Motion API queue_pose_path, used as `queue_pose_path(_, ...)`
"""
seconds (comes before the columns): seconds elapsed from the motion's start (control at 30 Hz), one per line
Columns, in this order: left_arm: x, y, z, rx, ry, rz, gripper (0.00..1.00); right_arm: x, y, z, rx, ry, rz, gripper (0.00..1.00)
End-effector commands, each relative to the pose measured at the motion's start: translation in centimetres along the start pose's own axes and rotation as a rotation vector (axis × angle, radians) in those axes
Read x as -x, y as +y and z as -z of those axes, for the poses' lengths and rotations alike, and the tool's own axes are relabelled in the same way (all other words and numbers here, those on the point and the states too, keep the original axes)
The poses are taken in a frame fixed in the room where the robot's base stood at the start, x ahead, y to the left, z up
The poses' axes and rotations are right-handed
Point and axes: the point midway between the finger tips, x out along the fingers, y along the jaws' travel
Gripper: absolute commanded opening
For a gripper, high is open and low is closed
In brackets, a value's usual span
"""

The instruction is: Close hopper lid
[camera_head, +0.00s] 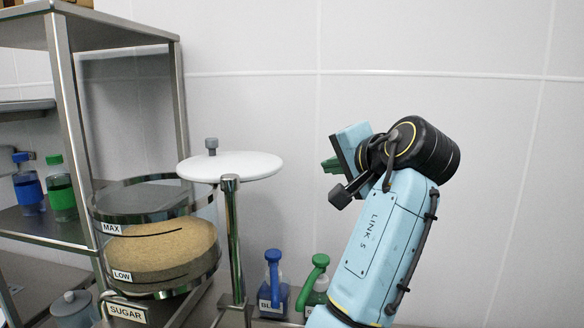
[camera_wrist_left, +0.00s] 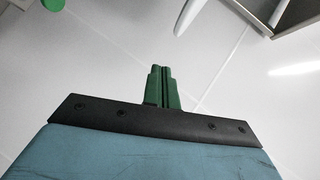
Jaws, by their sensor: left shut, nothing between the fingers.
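The sugar hopper (camera_head: 158,240) is a clear round bin at the left in the head view, with MAX and LOW labels and tan sugar inside. Its top is open. The white round lid (camera_head: 240,167) with a grey knob (camera_head: 211,145) sits level on a metal post (camera_head: 235,235), to the right of the hopper and slightly above its rim. My left gripper (camera_head: 331,165) has green fingers and is right of the lid, apart from it. In the left wrist view the fingers (camera_wrist_left: 162,72) are together and empty. My right gripper is not in view.
A metal shelf rack (camera_head: 68,100) stands at the left with a blue-labelled bottle (camera_head: 28,187) and a green-capped bottle (camera_head: 60,190). A blue pump bottle (camera_head: 272,285) and a green one (camera_head: 316,285) stand low, below my gripper. A tiled wall (camera_head: 500,130) is behind.

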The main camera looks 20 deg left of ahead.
Motion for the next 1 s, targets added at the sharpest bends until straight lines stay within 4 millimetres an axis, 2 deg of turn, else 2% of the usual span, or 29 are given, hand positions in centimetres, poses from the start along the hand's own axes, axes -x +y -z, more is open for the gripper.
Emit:
queue_pose_path(0.03, 0.7, -1.0, 0.4, -0.004, -0.001, 0.019, 0.0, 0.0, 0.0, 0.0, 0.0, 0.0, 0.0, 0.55)
queue_pose_path(0.1, 1.2, -1.8, 0.7, -0.009, -0.005, 0.036, 0.0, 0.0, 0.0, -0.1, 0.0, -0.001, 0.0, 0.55)
queue_pose_path(0.23, 0.4, -2.2, 0.8, -0.013, -0.009, 0.043, 0.0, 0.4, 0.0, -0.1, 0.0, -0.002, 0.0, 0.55)
queue_pose_path(0.37, -1.7, -2.4, 0.7, -0.013, -0.01, 0.042, 0.0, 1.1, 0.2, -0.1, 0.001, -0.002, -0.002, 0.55)
queue_pose_path(0.7, -8.9, -2.8, 0.6, -0.012, -0.011, 0.041, 0.0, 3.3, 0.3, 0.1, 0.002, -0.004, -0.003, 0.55)
queue_pose_path(0.83, -10.2, -2.7, -1.0, -0.01, -0.009, 0.041, 0.0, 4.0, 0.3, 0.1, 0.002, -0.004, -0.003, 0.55)
queue_pose_path(1.0, -11.2, -2.6, -2.0, -0.011, -0.007, 0.04, 0.0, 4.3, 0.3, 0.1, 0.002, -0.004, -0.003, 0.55)
